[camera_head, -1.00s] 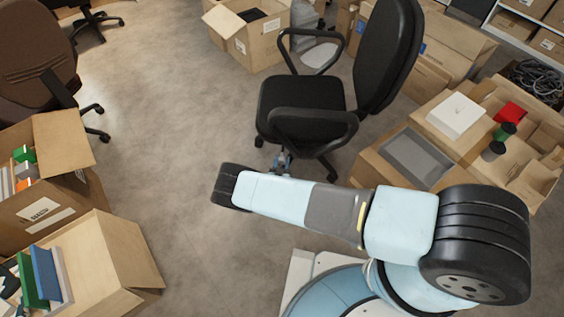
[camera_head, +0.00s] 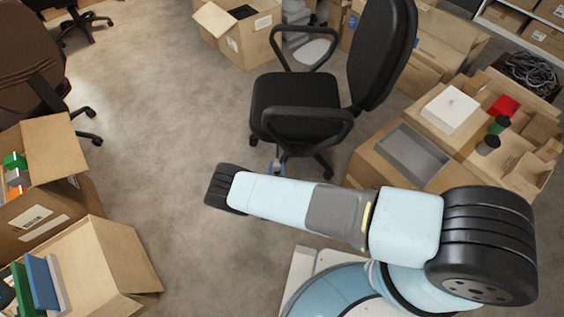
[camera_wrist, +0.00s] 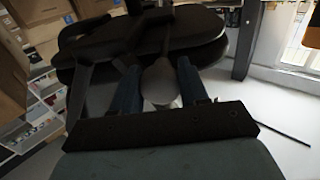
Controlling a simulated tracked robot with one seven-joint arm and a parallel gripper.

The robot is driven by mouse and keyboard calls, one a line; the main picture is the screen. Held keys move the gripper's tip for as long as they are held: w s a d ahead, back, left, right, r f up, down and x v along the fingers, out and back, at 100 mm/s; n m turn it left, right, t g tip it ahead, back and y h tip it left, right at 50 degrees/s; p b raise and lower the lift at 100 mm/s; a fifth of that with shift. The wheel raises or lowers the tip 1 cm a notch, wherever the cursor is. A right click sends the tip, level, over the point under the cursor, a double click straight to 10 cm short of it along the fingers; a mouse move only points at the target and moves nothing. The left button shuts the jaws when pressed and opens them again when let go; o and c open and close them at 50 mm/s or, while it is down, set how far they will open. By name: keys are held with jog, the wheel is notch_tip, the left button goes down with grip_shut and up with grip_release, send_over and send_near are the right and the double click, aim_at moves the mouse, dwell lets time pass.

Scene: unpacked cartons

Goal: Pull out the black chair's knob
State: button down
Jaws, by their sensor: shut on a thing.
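The black chair (camera_head: 295,97) stands upright ahead of my arm, with its backrest to the right and an armrest on each side. In the wrist view the dark underside of its seat (camera_wrist: 130,40) fills the upper middle. In the head view my gripper (camera_head: 280,160) shows only as a small blue part below the seat's front edge; my arm hides the rest, and the knob cannot be seen there.
Open cartons (camera_head: 40,210) with books stand at the left. A carton with a grey tray (camera_head: 412,152) and cartons with cups stand close right of the chair. A brown chair (camera_head: 28,55) is at the far left. The floor between is clear.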

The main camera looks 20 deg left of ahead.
jog(key=shift+s+d+f, duration=0.15)
jog(key=shift+s+d, duration=0.05)
jog(key=shift+s, duration=0.05)
